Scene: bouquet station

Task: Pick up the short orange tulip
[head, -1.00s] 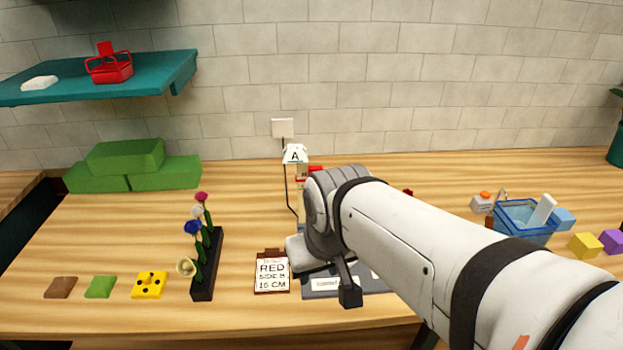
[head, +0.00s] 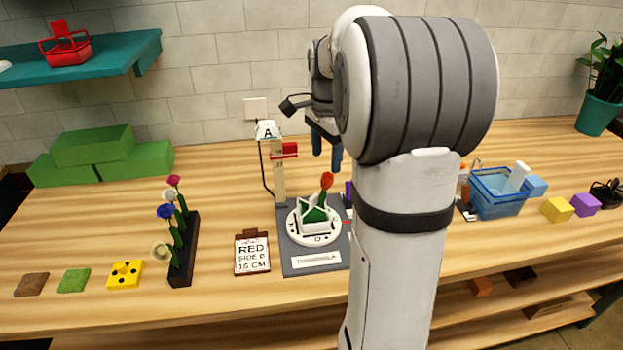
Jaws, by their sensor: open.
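No flower that I can clearly identify as the short orange tulip shows; my arm hides part of the bench. A red-orange flower (head: 327,181) stands upright in a green and white holder on the round white turntable (head: 314,238). My gripper (head: 326,149) is open, with its dark blue fingers pointing down above and behind that flower, apart from it. Nothing shows between the fingers. A small orange patch (head: 463,171) beside the blue basket is too partly covered to name.
A black rack (head: 181,277) holds several flowers at left. A clipboard (head: 252,254) reads "RED SIDE B 16 CM". A post with a sign "A" (head: 266,130) stands behind the turntable. The blue basket (head: 497,195) and blocks are at right. Green blocks (head: 100,155) lie at back left.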

